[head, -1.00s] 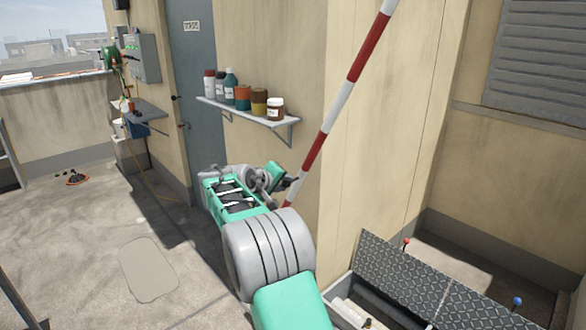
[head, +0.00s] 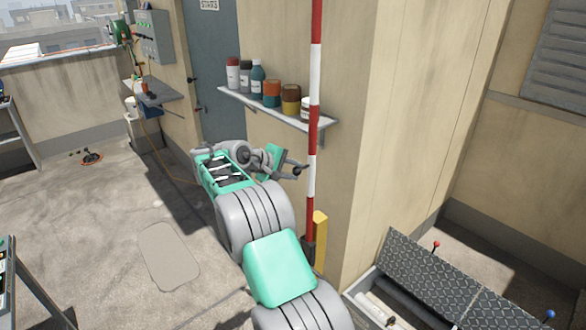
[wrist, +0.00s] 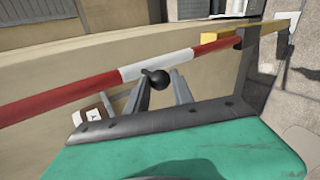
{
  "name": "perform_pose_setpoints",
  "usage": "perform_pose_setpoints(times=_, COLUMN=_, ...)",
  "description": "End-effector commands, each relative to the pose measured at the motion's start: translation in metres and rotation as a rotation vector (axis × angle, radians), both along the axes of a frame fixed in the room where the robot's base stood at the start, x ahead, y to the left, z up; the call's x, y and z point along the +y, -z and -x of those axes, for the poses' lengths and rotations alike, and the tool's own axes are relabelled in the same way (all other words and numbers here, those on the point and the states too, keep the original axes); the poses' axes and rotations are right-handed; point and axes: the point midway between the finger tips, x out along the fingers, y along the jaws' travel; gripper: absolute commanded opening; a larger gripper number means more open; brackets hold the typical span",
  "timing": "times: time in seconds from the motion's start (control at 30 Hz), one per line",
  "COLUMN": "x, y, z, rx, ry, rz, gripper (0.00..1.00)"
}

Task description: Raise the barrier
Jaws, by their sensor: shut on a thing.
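The barrier (head: 315,110) is a red and white striped pole, standing close to vertical in the head view. Its lower end meets a dark bracket (head: 308,252) beside a yellow post (head: 320,240); its top is out of frame. In the wrist view the barrier (wrist: 60,98) runs across the picture, with a black round knob (wrist: 155,78) at its white band. My gripper (head: 301,170) is at the pole's side, below shelf height. In the wrist view my gripper (wrist: 158,88) has its fingers on either side of the knob, shut on it.
A wall shelf (head: 270,108) with several bottles and jars is close behind the pole. An open box with a tread-plate lid (head: 430,275) stands at lower right. The building corner is right of the pole. Floor at left is mostly clear.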

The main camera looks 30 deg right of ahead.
Motion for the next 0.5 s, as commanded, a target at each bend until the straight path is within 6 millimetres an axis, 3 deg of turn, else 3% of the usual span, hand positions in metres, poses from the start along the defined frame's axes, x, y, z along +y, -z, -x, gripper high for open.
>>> perform_pose_setpoints(times=0.23, x=0.0002, y=-0.0037, z=-0.0049, rx=-0.010, ry=-0.013, rz=0.002, gripper=0.00)
perform_pose_setpoints(times=0.27, x=0.0001, y=-0.0037, z=-0.0051, rx=-0.011, ry=-0.012, rz=0.002, gripper=0.29)
perform_pose_setpoints(times=0.5, x=-0.0020, y=-0.0025, z=-0.0023, rx=-0.008, ry=-0.005, rz=0.002, gripper=0.49)
